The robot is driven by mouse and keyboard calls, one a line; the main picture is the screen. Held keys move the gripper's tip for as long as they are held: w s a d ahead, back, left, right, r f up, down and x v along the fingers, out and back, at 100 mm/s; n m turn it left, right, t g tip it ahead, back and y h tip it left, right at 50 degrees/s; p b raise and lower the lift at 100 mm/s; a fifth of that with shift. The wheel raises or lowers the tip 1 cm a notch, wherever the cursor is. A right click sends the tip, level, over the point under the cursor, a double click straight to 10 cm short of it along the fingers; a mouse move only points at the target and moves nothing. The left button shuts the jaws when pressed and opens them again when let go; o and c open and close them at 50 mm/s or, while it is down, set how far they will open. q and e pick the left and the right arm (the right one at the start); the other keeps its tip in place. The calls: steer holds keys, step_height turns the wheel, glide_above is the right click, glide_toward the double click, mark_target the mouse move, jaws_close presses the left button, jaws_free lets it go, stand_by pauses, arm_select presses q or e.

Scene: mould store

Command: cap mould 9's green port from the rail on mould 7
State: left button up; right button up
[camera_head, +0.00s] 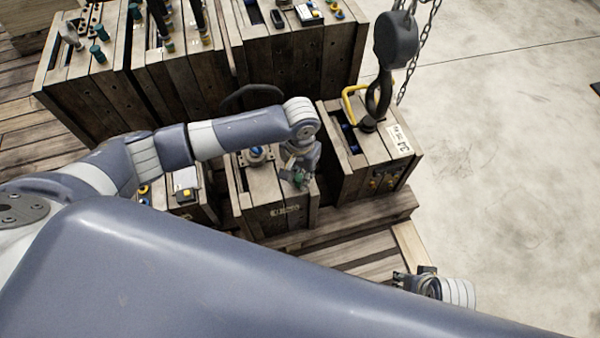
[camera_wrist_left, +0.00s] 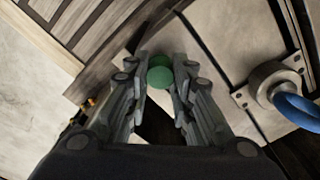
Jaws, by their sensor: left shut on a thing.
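My left gripper (camera_head: 298,176) is over the front edge of the middle wooden mould (camera_head: 262,199). Its fingers are shut on a round green cap (camera_head: 299,181). In the left wrist view the green cap (camera_wrist_left: 160,73) sits between the fingertips, above the mould's pale top. I cannot tell whether it touches the wood, and no green port shows clear of the gripper. The mould's number plate (camera_head: 285,210) is too small to read. My right gripper (camera_head: 413,279) is low at the right, and its finger opening is unclear.
A hoist hook (camera_head: 378,95) hangs by a yellow handle on the right-hand mould (camera_head: 372,160). A blue-ringed fitting (camera_head: 257,155) stands on the middle mould. Several larger moulds with teal-topped fittings (camera_head: 97,52) stand behind. The concrete floor (camera_head: 500,170) at right is clear.

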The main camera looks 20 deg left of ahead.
arm_select(q)
steer(key=o, duration=0.8)
steer(key=shift+c, duration=0.2)
steer(key=shift+r, duration=0.1)
